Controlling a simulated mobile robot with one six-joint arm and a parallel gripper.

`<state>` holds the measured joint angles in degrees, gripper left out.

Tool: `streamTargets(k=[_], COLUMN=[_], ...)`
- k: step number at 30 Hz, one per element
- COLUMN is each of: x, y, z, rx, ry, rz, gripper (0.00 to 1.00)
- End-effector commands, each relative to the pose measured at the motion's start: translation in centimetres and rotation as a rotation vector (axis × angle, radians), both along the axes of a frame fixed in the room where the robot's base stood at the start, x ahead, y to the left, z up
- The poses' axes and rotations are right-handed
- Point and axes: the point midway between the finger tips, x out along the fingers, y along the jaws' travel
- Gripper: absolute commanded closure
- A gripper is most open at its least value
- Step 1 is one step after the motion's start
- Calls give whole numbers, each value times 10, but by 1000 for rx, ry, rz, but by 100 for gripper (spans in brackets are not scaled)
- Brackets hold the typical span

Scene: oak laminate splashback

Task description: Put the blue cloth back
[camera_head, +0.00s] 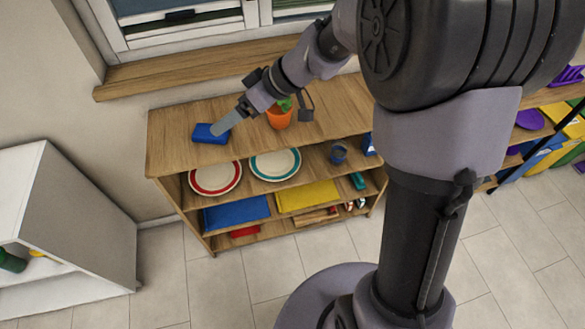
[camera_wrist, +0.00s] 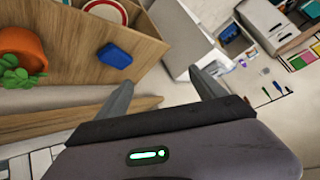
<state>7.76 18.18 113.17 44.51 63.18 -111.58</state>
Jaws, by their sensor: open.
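A small blue block-like piece (camera_head: 211,133), perhaps a folded cloth or sponge, lies on the top board of the wooden shelf (camera_head: 170,150), near its left end. It also shows in the wrist view (camera_wrist: 117,56), left of the fingers. A larger flat blue cloth (camera_head: 236,213) lies on a lower shelf board, left of a yellow cloth (camera_head: 307,195). My gripper (camera_head: 228,119) is over the top board close to the small blue piece. In the wrist view my gripper (camera_wrist: 162,90) is open with nothing between its fingers; the blue piece is outside them.
An orange plant pot (camera_head: 279,117) stands on the top board, right of my gripper. A white cabinet (camera_head: 80,215) stands left, with floor between.

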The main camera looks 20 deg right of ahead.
Motion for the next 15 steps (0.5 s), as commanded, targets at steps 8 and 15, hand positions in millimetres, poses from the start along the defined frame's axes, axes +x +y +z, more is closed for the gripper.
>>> streamTargets(k=[8, 15], x=[-196, -242], y=[-42, -72], z=[67, 61], rx=[-119, -48], ry=[347, 359], rz=[-758, -1091], gripper=[20, 20])
